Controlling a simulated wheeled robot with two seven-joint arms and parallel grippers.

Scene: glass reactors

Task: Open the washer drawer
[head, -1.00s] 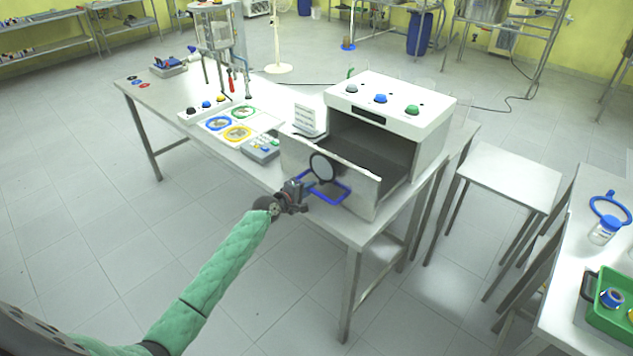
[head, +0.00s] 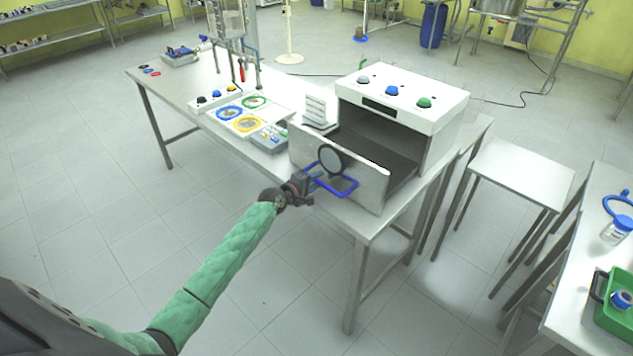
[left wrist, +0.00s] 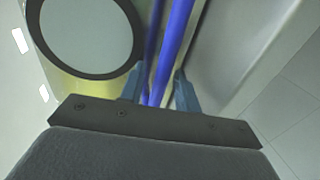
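The washer (head: 418,112) is a white box at the right end of the long table, with grey, blue and green buttons on top. Its drawer (head: 365,175) is pulled well out, showing a dark inside. The drawer front has a round black-rimmed disc (head: 331,160) and a blue loop handle (head: 346,190). My left gripper (head: 314,184) is at the handle's left side. In the left wrist view, the blue handle (left wrist: 173,50) runs between the fingers (left wrist: 160,92), with gaps visible beside it, so they look open around it. My right gripper is not in view.
A small table (head: 522,170) stands to the right. The floor in front is clear.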

